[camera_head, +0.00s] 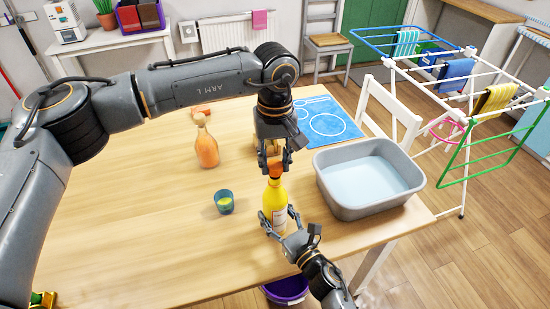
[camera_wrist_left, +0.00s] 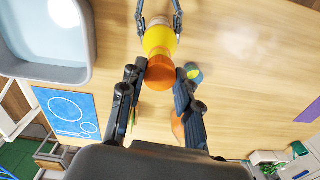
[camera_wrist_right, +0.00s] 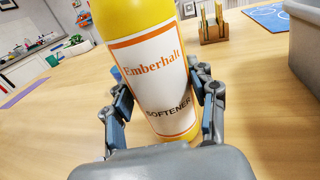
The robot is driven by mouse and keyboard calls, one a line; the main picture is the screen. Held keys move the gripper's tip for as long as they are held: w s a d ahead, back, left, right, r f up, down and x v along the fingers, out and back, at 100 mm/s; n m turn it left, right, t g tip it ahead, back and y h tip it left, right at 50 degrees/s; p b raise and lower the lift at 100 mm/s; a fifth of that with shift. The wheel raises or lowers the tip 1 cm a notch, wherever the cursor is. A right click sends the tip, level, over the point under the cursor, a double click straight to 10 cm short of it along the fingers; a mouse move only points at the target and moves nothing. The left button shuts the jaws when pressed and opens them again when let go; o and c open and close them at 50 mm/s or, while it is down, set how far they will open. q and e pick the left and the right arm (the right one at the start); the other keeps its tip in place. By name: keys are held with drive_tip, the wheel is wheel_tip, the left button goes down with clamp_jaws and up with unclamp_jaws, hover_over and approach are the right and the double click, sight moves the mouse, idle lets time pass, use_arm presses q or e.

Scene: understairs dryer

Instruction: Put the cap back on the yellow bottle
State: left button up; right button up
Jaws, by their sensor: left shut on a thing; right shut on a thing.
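The yellow bottle (camera_head: 274,204) stands on the wooden table, with a white and orange label that reads "Emberhalt softener" in the right wrist view (camera_wrist_right: 158,85). My right gripper (camera_head: 279,220) is shut around the bottle's body from the near side. The orange cap (camera_wrist_left: 159,73) is between the fingers of my left gripper (camera_wrist_left: 160,75), which points down over the bottle. In the head view the cap (camera_head: 275,169) is at the bottle's top, roughly in line with it. I cannot tell whether it is seated on the neck or just above it.
A grey basin of water (camera_head: 336,199) stands right of the bottle. A teal cup (camera_head: 224,203) and an orange spray bottle (camera_head: 206,148) stand to its left. A blue mat (camera_head: 345,133) and a small wooden holder (camera_wrist_right: 212,30) are behind. The table's left part is clear.

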use_arm(q)
drive_tip(key=shift+f, duration=0.1)
drive_tip(key=shift+f, duration=0.8)
drive_tip(key=shift+f, duration=0.55)
drive_tip(key=m, duration=0.5)
drive_tip(key=shift+m, duration=0.3)
drive_tip(key=m, duration=0.7)
drive_tip(key=o, duration=0.7)
